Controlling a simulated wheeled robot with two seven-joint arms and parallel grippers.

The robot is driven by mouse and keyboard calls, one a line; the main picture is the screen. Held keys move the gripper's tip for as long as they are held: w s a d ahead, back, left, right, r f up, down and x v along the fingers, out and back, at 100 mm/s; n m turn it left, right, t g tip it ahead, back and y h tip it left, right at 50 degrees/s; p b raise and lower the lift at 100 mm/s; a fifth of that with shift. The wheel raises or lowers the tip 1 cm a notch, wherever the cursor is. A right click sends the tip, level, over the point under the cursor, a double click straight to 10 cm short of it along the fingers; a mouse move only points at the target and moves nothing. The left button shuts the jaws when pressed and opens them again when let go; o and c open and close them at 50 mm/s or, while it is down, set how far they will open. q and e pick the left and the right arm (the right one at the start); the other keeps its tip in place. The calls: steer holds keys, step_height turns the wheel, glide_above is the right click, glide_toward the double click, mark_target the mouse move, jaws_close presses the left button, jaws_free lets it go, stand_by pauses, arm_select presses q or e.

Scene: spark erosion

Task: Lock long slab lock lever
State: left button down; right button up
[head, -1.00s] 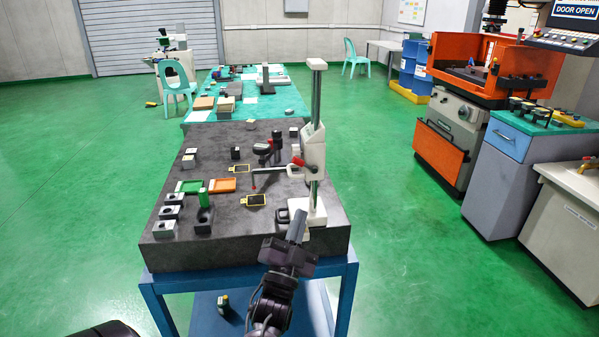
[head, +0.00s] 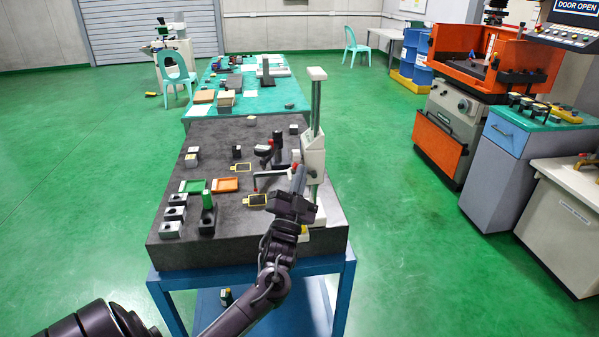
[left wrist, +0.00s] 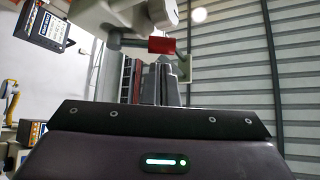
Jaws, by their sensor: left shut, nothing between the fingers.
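A white column stand (head: 312,155) with a tall metal post stands at the right end of the dark granite slab (head: 330,237). A red lever (left wrist: 162,45) on the stand's white body shows in the left wrist view, just beyond my fingertips. My right gripper is not in view.
The slab rests on a blue frame (head: 345,285) and carries a green tray (head: 192,186), an orange tray (head: 224,185) and several small blocks. A green-topped table (head: 200,108) stands behind.

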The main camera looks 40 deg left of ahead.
arm_select(q)
steer(key=shift+w+a+f, duration=0.1)
steer(key=shift+a, duration=0.05)
steer(key=n+y+b, duration=0.1)
steer(key=b, duration=0.1)
steer(key=f+n+y+b, duration=0.1)
steer(key=n+y, duration=0.1)
steer(key=n+g+y+b, duration=0.1)
steer(key=n+b, duration=0.1)
steer(key=shift+a+f+b, duration=0.3)
steer(key=shift+a+b, duration=0.05)
stand_by(0.3)
